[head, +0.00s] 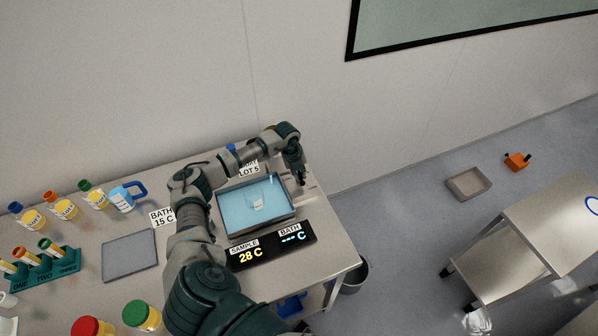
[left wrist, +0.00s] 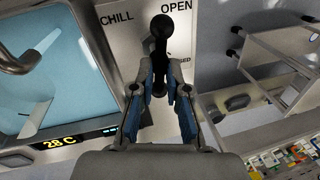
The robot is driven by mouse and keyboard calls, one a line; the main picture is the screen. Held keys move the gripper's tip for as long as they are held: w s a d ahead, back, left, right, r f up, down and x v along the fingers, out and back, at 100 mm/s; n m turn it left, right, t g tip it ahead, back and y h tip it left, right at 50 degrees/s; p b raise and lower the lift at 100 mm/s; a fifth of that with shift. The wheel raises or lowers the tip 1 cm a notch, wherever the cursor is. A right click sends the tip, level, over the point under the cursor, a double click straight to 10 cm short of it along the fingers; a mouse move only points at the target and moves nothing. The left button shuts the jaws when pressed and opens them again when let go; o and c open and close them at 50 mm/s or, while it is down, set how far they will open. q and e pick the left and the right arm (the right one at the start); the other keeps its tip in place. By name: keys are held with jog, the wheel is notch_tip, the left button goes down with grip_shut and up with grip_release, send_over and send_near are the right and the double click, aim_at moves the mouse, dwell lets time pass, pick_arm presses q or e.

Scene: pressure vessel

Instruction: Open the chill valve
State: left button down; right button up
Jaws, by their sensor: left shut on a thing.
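The chill valve's black lever (left wrist: 161,36) shows in the left wrist view, with a round knob at its top end. It stands on a pale plate (left wrist: 118,40) marked CHILL and OPEN; a third, partly hidden word ends in "SED". My left gripper (left wrist: 158,80) is shut on the lever, its two fingers on either side of the lower black part. In the head view, my left gripper (head: 300,184) is at the plate (head: 310,186) right of the water bath, and the lever is mostly hidden there. My right gripper is in neither view.
The blue water bath (head: 287,222) with a small clear container (head: 257,204) lies just left of the gripper. A display (head: 272,252) reads SAMPLE 28 C and BATH dashes. Bottles, a tube rack (head: 45,264) and a grey tray (head: 130,256) stand left. A steel cart (head: 530,235) stands right.

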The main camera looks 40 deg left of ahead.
pick_arm(q)
jog(key=shift+w+a+r+n, duration=0.1)
jog(key=shift+w+r+n, duration=0.15)
jog(key=shift+n, duration=0.65)
jog(key=c, duration=1.2)
grip_release()
jog(key=shift+f, duration=0.2)
jog(key=shift+s, duration=0.1)
jog(key=r, duration=0.3)
jog(key=s+a+r, duration=0.1)
jog(key=r, duration=0.3)
jog(key=s+r, duration=0.1)
jog(key=r, duration=0.3)
jog(key=shift+a+r, duration=0.15)
jog(key=shift+r, duration=0.1)
